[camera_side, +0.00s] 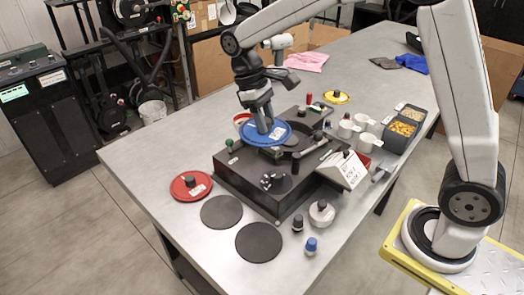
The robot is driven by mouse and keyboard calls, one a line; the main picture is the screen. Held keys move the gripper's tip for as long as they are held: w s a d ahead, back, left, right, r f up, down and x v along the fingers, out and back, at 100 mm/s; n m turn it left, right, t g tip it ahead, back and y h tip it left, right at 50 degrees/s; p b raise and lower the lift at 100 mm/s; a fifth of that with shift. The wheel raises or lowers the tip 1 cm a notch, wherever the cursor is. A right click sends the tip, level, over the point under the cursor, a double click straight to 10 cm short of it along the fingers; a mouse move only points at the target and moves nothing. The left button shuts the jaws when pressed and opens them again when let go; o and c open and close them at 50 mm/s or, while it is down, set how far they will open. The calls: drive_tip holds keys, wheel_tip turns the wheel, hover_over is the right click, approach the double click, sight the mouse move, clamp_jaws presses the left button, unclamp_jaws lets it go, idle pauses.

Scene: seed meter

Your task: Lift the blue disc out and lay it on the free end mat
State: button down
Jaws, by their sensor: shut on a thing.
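My gripper (264,122) is shut on the blue disc (251,136), probably by its middle, which the fingers hide. The disc has a pale label and is over the back left part of the dark seed meter base (240,170). I cannot tell how far it is above the base. Two bare dark round mats, one (221,212) nearer the base's left corner and one (258,243) closer to the camera, lie on the table in front. A red disc (191,188) with a dark knob lies to their left.
White cups, grain bins (402,130) and a yellow disc (336,97) are beyond. Small knobs, one blue (311,245), stand at the front right. The table's left side is clear.

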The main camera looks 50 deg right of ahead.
drive_tip(key=s+a+n+h, duration=0.1)
drive_tip(key=s+a+n, duration=0.2)
drive_tip(key=s+a, duration=0.75)
hover_over(264, 242)
drive_tip(key=w, duration=0.1)
wheel_tip(264, 242, down, 12)
drive_tip(key=shift+w+a+f, duration=0.1)
drive_tip(key=shift+a+f, duration=0.2)
drive_tip(key=shift+f, duration=0.1)
drive_tip(key=shift+f, duration=0.15)
drive_tip(key=shift+f, duration=3.05)
drive_tip(key=shift+f, duration=0.5)
unclamp_jaws()
drive_tip(key=shift+r, duration=0.2)
